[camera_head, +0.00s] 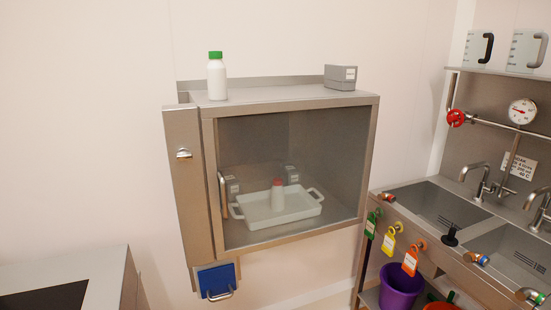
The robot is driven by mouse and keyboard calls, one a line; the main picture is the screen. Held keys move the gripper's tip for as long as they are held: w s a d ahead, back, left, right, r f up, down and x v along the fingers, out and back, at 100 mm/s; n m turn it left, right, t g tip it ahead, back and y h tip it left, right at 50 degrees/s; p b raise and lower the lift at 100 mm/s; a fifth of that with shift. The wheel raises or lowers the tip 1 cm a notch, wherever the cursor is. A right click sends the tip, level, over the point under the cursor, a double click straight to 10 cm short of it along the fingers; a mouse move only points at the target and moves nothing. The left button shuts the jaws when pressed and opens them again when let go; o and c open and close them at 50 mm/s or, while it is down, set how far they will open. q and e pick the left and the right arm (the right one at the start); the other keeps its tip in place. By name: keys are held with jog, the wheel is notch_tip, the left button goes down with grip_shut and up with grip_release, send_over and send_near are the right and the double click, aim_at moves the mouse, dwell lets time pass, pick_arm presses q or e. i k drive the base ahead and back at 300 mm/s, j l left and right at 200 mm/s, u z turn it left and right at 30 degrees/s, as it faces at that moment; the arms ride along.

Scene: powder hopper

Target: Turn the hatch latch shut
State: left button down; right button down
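A steel wall hatch (291,101) is mounted on the wall in the middle of the head view. Its front shows a large framed window or opening; I cannot tell whether a clear door covers it. A small metal latch-like fitting (183,153) sits high on the narrow steel panel (187,205) at the hatch's left. Its turn position is too small to tell. An upright bar handle (222,194) is at the left edge of the opening. Neither of my grippers is in view.
Inside are a white tray (262,222), a red-capped bottle (277,198) and grey boxes. A green-capped bottle (217,78) and grey box (340,77) stand on top. A blue panel (215,278) hangs below. Sinks (440,208) are right, a counter (100,270) lower left.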

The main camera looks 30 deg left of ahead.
aim_at(184, 154)
jog(key=u, duration=1.45)
jog(key=l, duration=0.5)
jog(key=u, duration=0.05)
